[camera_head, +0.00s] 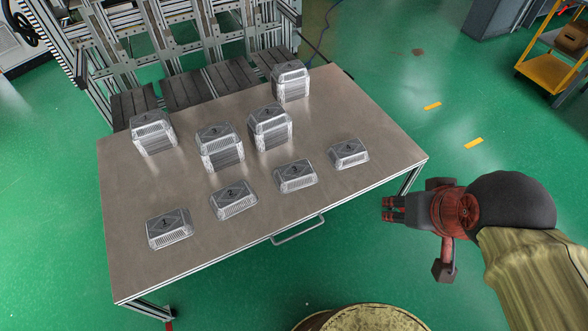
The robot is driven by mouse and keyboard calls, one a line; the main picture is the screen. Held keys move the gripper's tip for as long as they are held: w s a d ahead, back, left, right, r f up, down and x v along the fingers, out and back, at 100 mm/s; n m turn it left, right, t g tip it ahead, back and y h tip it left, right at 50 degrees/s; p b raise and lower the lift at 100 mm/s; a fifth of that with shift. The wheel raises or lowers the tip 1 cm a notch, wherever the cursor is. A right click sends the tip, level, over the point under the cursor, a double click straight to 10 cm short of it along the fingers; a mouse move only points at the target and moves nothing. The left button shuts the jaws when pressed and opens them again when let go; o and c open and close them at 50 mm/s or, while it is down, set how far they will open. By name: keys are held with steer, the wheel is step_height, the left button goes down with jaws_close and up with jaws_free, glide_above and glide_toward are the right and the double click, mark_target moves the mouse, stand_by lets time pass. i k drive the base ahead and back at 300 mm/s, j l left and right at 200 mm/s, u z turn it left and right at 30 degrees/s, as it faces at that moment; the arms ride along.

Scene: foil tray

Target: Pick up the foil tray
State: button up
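Several silvery foil trays stand on a brown-grey table. A front row of single low trays runs from the left tray marked 1 (169,228) past the tray marked 2 (234,199) and a third tray (296,176) to the right-hand tray (349,154). Behind them are taller stacks, such as a left stack (153,133), a middle stack (221,147) and a far stack (290,81). My gripper (388,209) is beyond the table's right front edge, over the floor, apart from every tray. Its dark fingers point left; their opening is too small to judge.
The table (270,219) has bare surface between the front row and its front edge, where a metal handle (298,230) sticks out. A metal frame rack (190,45) stands behind. A yellow shelf cart (555,65) stands far right. Green floor right of the table is open.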

mark_target(174, 225)
steer(key=u, duration=1.95)
